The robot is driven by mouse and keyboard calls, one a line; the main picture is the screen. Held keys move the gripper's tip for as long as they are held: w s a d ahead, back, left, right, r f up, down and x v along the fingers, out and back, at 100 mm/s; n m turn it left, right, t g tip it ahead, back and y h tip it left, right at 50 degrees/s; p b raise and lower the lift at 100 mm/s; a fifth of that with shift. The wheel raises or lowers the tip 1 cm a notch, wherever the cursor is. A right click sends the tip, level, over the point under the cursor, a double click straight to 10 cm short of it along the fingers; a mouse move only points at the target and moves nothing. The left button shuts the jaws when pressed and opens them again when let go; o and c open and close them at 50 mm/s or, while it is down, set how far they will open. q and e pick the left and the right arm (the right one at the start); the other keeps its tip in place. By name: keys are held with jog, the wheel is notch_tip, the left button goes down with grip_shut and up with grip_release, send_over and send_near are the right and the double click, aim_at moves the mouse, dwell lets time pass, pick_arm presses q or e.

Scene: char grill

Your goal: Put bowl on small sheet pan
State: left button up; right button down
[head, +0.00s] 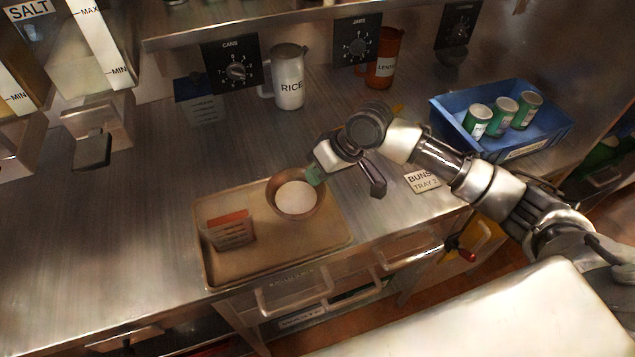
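A brown bowl (280,208) with a pale, whitish inside is over the right part of the small sheet pan (235,278). It looks upright; I cannot tell whether it rests on the pan or is slightly above it. My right gripper (315,176) comes in from the right with its greenish tip at the bowl's upper right rim. Whether its fingers are closed on the rim does not show. The pan is a shallow tan tray near the counter's front edge. My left gripper is not in view.
A small orange-and-grey box (229,230) stands on the pan's left part. A blue bin (548,140) with green cans is at the right. A white RICE jug (289,80) and an orange jug (383,62) stand behind. The counter left of the pan is clear.

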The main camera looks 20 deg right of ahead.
aim_at(318, 187)
notch_tip(318, 187, down, 4)
jog(key=shift+a+r+p, duration=0.1)
jog(key=shift+p, duration=0.35)
jog(key=shift+f, duration=0.2)
jog(key=c, duration=1.3)
grip_release()
jog(key=b+v, duration=0.1)
jog(key=v, duration=1.1)
jog(key=shift+r+b, duration=0.15)
jog(key=shift+b, duration=0.15)
